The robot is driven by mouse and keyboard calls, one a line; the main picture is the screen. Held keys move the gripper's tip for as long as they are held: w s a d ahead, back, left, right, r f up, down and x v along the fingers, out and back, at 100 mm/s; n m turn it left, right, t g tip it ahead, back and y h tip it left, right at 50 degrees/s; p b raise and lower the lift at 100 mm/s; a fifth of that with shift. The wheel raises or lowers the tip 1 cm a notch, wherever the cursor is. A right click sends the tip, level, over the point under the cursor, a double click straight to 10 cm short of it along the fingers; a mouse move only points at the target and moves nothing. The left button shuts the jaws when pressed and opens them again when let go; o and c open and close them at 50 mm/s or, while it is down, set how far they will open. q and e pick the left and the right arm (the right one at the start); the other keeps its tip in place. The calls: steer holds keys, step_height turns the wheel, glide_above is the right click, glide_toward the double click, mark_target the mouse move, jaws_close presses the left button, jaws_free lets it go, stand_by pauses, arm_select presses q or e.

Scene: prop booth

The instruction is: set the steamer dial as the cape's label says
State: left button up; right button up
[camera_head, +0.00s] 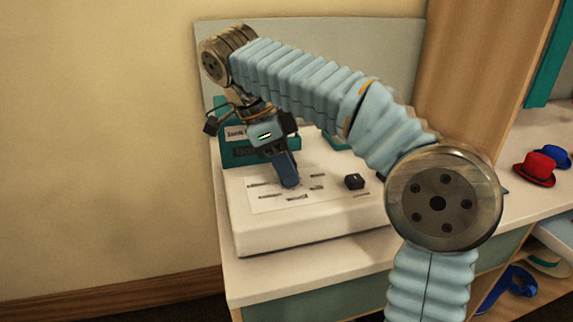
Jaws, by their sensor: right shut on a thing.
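The steamer (310,227) is a low white block on the counter. On its top is a pale panel (262,205) with several small dark marks set around a middle spot. My right gripper (288,183) reaches down from above onto that spot, its dark blue fingers shut. The dial between the fingertips is hidden by them, so its pointer and setting cannot be read. A small black knob-like block (354,181) stands on the steamer to the right of the panel. I see no cape and no cape label. My left gripper is out of view.
A teal box (268,155) with a small label stands behind the steamer, partly covered by my arm. A red hat (534,168) and a blue hat (553,156) sit on the counter at right. A wooden panel (470,75) rises behind.

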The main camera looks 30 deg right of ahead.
steer(key=shift+m, duration=0.3)
steer(key=o, duration=1)
steer(key=shift+o, duration=0.2)
steer(key=shift+d, duration=0.1)
